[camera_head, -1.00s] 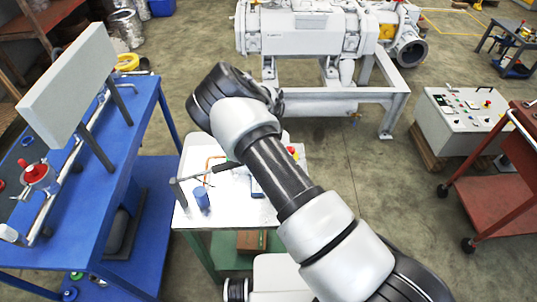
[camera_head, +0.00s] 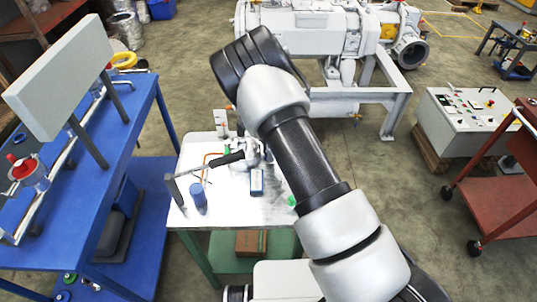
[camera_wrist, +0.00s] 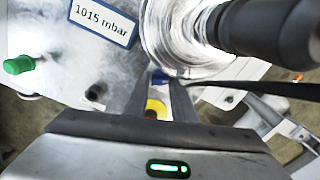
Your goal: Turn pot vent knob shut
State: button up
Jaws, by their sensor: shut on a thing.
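In the wrist view, a shiny metal pot (camera_wrist: 185,35) fills the upper middle. A small blue knob (camera_wrist: 160,76) sits at its lower edge. My gripper (camera_wrist: 160,84) has its two fingers on either side of the blue knob and is shut on it; the fingers hide part of it. A round yellow piece (camera_wrist: 155,108) shows between the fingers, nearer my palm. In the head view my arm covers the gripper and knob; only part of the pot (camera_head: 248,150) shows beside the arm.
A thick black handle (camera_wrist: 270,30) and a thin dark rod lie close right of my fingers. A "1015 mbar" label (camera_wrist: 102,18) and green knob (camera_wrist: 18,65) are at left. In the head view, a blue cylinder (camera_head: 199,195) stands on the white tabletop (camera_head: 225,212).

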jog(key=shift+n+b, duration=0.5)
jog(key=shift+n, duration=0.6)
jog(key=o, duration=1)
notch_tip(320, 180, up, 18)
jog(key=shift+f, duration=0.25)
